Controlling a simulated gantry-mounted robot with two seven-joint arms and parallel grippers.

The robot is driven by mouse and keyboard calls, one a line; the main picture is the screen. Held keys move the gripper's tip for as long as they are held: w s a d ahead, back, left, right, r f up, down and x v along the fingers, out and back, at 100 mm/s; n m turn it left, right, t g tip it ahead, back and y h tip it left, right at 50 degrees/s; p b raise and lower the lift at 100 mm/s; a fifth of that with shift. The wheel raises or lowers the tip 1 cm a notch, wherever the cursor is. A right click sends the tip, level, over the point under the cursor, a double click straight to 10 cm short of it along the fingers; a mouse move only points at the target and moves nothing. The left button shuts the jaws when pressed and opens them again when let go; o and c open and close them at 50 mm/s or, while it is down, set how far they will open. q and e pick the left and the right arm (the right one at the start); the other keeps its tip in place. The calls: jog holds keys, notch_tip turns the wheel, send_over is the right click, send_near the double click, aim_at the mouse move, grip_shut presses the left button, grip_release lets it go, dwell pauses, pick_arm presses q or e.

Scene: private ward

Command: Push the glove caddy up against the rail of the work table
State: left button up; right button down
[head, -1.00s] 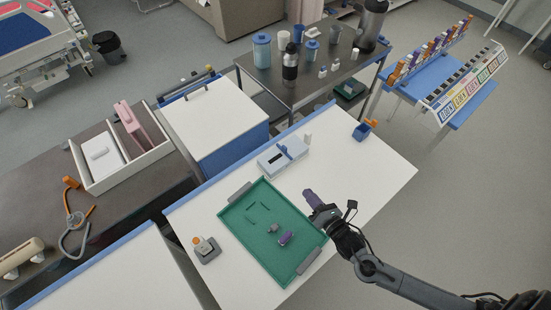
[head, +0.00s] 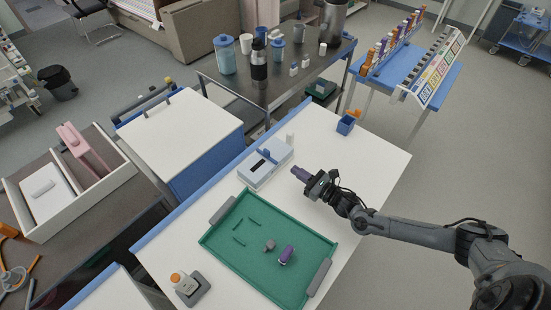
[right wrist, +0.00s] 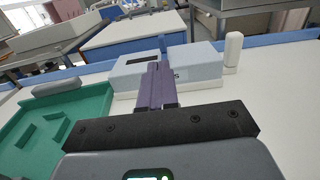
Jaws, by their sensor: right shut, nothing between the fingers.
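The glove caddy, which I take to be the pale blue-grey box (head: 256,178) with a dark slot, stands on the white work table near its back edge. It also shows in the right wrist view (right wrist: 205,70). The blue rail (head: 190,207) runs along that edge behind the caddy; a narrow strip of table seems to separate them. My right gripper (head: 296,171) is shut and empty, its purple fingers pointing at the caddy's front side. In the right wrist view its fingertips (right wrist: 160,68) overlap the caddy's front; I cannot tell whether they touch. My left gripper is not in view.
A green tray (head: 222,262) with small items lies in front of the caddy. A white upright piece (head: 290,139) stands by its far end, and a small blue bin (head: 346,125) sits farther right. The table right of my gripper is clear.

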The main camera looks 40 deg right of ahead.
aim_at(269, 152)
jog(key=b+x, duration=0.1)
jog(key=x, duration=0.9)
jog(key=shift+w+a, duration=0.1)
jog(key=shift+w, duration=0.15)
